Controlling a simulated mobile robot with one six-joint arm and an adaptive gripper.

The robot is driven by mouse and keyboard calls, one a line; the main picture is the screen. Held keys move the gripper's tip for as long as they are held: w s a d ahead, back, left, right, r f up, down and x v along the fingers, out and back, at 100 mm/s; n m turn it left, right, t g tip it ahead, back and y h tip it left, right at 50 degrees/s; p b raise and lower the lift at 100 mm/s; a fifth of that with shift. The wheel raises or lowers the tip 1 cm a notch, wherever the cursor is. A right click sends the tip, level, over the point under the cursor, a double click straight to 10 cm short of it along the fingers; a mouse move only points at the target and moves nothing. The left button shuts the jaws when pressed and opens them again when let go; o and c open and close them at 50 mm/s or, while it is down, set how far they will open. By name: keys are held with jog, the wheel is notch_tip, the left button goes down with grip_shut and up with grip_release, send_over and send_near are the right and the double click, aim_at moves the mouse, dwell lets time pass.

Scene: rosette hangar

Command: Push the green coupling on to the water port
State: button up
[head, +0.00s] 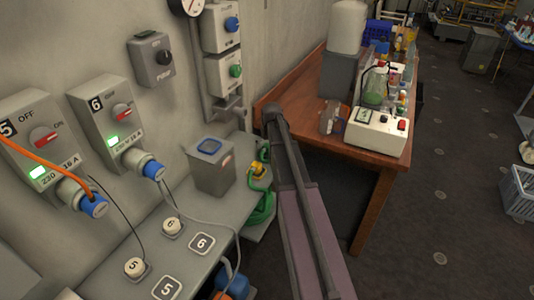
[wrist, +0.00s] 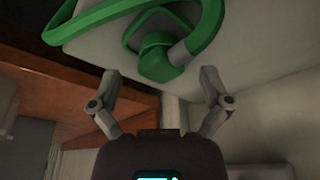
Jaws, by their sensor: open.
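In the wrist view, the green coupling (wrist: 158,62) hangs on a green hose (wrist: 100,24) just beyond my gripper (wrist: 161,80). My gripper's two fingers are spread apart with nothing between them. The coupling's end lies ahead of the gap. In the head view, the green hose (head: 262,207) lies coiled at the shelf's right end. My arm hides the gripper there. A wall box with a green round fitting (head: 236,71) is on the wall above; I cannot tell for sure that it is the water port. A box with a blue fitting (head: 232,23) sits above it.
A yellow item (head: 258,170) is beside the hose. Power boxes 5 (head: 38,135) and 6 (head: 116,120) are on the left wall. A wooden bench (head: 290,85) is at the right.

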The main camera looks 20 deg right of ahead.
jog(key=shift+b+x, duration=0.7)
jog(key=shift+x, duration=0.4)
jog(key=c, duration=1.2)
